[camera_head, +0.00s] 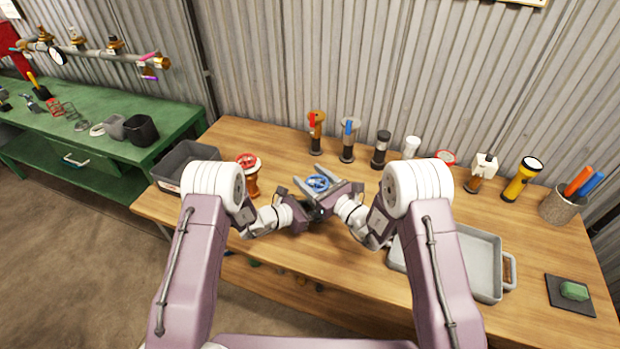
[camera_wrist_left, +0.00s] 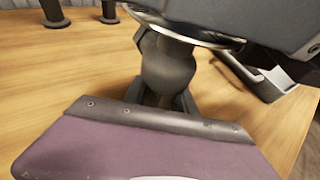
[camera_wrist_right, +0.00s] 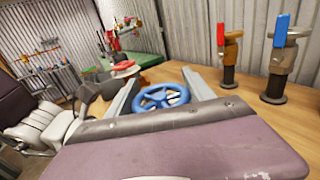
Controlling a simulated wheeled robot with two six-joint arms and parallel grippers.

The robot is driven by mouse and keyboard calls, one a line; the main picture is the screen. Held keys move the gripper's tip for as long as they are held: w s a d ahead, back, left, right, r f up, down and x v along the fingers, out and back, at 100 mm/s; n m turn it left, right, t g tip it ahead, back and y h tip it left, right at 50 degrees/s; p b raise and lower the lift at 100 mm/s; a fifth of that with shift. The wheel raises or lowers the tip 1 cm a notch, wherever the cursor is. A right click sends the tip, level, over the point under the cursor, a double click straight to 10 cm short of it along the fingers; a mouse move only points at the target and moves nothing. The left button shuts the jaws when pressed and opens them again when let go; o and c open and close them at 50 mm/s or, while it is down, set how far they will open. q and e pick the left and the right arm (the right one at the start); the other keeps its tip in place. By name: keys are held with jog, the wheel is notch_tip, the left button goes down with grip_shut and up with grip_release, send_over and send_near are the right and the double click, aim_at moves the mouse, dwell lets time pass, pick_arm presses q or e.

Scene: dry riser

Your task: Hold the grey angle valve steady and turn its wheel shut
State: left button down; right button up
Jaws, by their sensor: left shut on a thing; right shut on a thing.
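The grey angle valve stands on the wooden table between my two grippers. Its blue wheel (camera_head: 318,183) faces up in the head view, and its dark grey body (camera_wrist_left: 168,68) shows in the left wrist view. My left gripper (camera_wrist_left: 162,92) is shut on the valve body low down; in the head view it is mostly hidden. My right gripper (camera_head: 326,180) is shut on the wheel, with one grey finger on each side of the rim. The wheel also shows between these fingers in the right wrist view (camera_wrist_right: 163,96). The valve's outlet is hard to make out.
A brass valve with a red wheel (camera_head: 250,175) stands left of my grippers, near a grey bin (camera_head: 172,160). Red-lever (camera_head: 316,133) and blue-lever (camera_head: 348,141) valves stand behind. A grey tray (camera_head: 484,262) lies right, and a yellow torch (camera_head: 520,182) stands at the back.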

jog(key=shift+m+t+h, duration=0.4)
jog(key=shift+t+h, duration=0.1)
jog(key=shift+h, duration=0.1)
jog(key=shift+w+d, duration=0.1)
jog(key=o, duration=1.4)
jog(key=shift+c, duration=0.2)
jog(key=v, duration=1.2)
